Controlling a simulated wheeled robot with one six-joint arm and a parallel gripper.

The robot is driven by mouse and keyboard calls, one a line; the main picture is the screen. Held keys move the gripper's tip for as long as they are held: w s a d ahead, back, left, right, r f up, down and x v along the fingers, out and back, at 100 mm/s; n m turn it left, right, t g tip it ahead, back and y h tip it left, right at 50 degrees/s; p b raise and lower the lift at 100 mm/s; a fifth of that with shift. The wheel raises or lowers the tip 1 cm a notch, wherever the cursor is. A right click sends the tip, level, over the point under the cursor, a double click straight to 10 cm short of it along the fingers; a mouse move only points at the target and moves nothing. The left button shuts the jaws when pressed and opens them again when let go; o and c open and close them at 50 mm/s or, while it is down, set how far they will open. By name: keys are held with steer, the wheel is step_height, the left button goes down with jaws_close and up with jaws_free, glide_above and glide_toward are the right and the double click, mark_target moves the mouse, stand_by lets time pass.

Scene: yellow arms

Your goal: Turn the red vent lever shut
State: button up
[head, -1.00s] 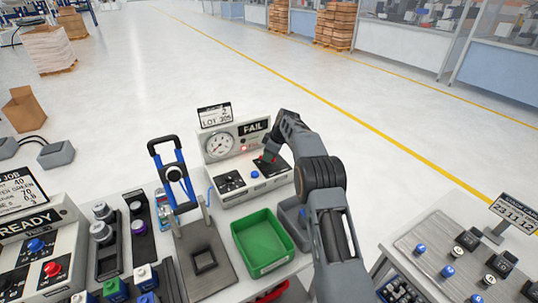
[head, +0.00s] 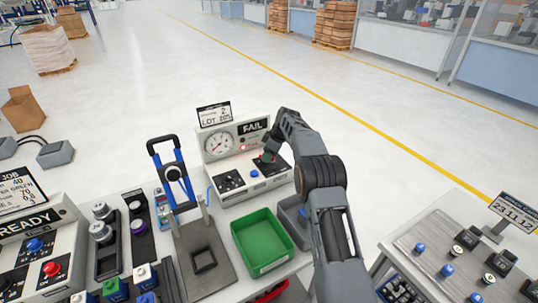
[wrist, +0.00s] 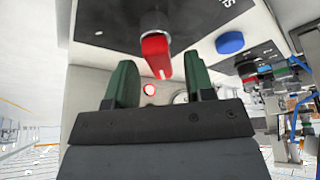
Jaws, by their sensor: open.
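The red vent lever (wrist: 157,55) shows in the wrist view, a red handle on a grey round hub on the test box's dark panel. In the head view only a bit of red shows by my gripper (head: 268,158). In the wrist view my gripper (wrist: 164,88) has two green fingers, spread apart and empty, one on each side of the lever's line. The lever's tip lies between and just beyond them; I cannot tell whether either finger touches it. The test box (head: 222,170) has a dial gauge (head: 219,143) and a FAIL display (head: 252,127).
A green bin (head: 262,242) and a blue-handled press (head: 175,173) stand in front of the box. A second table (head: 420,236) is at the right. Open floor lies behind.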

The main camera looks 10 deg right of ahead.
steer(key=v, duration=1.3)
steer(key=shift+r, duration=0.2)
steer(key=shift+d, duration=0.1)
steer(key=s+d+f+m+h, duration=0.1)
steer(key=s+f+m+h, duration=0.1)
steer(key=s+f+m, duration=0.35)
steer(key=s+a+r+m+t+h, duration=0.1)
steer(key=s+m, duration=0.2)
steer(key=s, duration=1.3)
steer(key=s+a+r+m+t+h, duration=0.1)
steer(key=s+m, duration=0.3)
steer(key=s, duration=1.2)
steer(key=shift+s+a+r, duration=0.25)
steer(key=shift+a+r, duration=0.2)
steer(key=shift+r, duration=0.1)
